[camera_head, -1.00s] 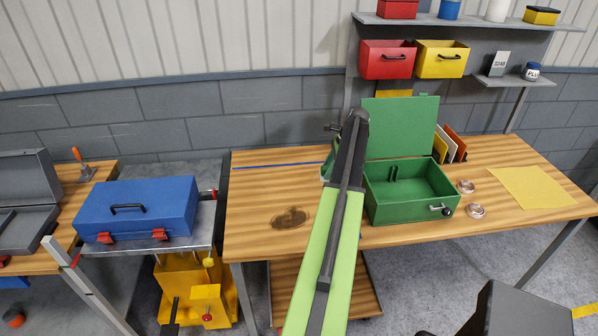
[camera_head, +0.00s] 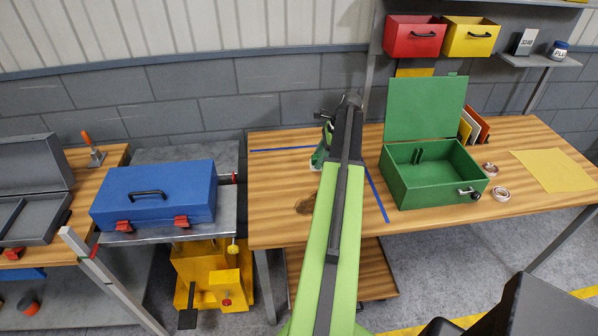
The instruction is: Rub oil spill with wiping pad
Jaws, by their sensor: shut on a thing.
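My gripper (camera_head: 319,158) is at the far end of my arm, over the bench beyond the spill and to the left of the green box. Only part of it shows past the arm, with green, dark and pale parts. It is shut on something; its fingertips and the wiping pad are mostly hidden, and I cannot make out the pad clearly.
An open green box (camera_head: 432,190) stands just right of my arm. Copper rings (camera_head: 501,194) and a yellow sheet (camera_head: 552,171) lie further right. A blue toolbox (camera_head: 155,195) sits on a metal table at the left. Blue tape lines (camera_head: 377,197) mark the bench.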

